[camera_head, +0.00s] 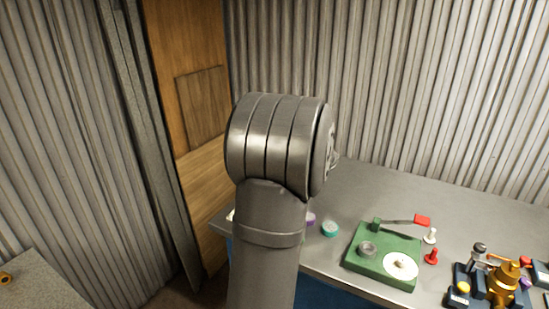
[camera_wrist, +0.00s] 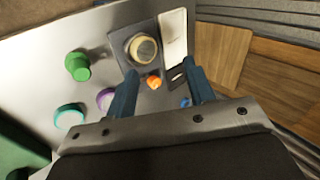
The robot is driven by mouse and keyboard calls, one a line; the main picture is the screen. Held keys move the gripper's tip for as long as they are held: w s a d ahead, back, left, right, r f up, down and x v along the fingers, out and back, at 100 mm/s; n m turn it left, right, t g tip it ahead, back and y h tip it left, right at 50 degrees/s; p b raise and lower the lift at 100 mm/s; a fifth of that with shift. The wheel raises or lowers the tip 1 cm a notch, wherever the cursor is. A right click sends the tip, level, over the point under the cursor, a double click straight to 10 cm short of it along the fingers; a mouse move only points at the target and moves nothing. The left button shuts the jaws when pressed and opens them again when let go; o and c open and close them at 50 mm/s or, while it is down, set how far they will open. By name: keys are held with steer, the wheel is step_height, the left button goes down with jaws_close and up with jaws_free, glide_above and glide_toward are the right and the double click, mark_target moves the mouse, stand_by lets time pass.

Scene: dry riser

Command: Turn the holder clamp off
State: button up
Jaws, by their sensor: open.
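My gripper (camera_wrist: 162,78) shows in the wrist view with its two blue fingers apart and nothing held between them. It is above the left end of the grey bench. A grey plate with a round cream-topped knob (camera_wrist: 143,48) lies just beyond the fingertips. A small orange piece (camera_wrist: 153,82) and a dark piece with a slot (camera_wrist: 176,78) show between the fingers. I cannot tell for sure which part is the holder clamp. In the head view my arm hides this area and the gripper.
A white plate (camera_wrist: 173,35) adjoins the knob plate. Green (camera_wrist: 77,66), teal (camera_wrist: 70,116) and purple (camera_wrist: 105,98) round pieces lie to the left. A green board with a red-handled lever (camera_head: 422,220) and a brass fitting (camera_head: 503,285) stand farther right on the bench.

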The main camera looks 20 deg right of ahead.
steer(key=w+r+n+g+h, duration=0.1)
steer(key=w+r+n+h, duration=0.2)
steer(key=r+n+h, duration=0.3)
steer(key=shift+w+a+r+n+g, duration=0.25)
steer(key=shift+r+n, duration=2.4)
steer(key=shift+n, duration=2.85)
steer(key=shift+s, duration=0.1)
steer(key=w+d+f+m, duration=0.1)
steer(key=w+f+m, duration=0.2)
steer(key=f+m, duration=0.2)
steer(key=w+d+f+m+h, duration=0.1)
steer(key=w+f+m, duration=0.1)
steer(key=f+m, duration=0.4)
steer(key=w+d+f+m, duration=0.2)
steer(key=f+m, duration=0.4)
steer(key=f, duration=0.5)
steer(key=shift+w+f+g+h, duration=0.25)
steer(key=shift+w+h, duration=0.05)
steer(key=shift+w, duration=0.5)
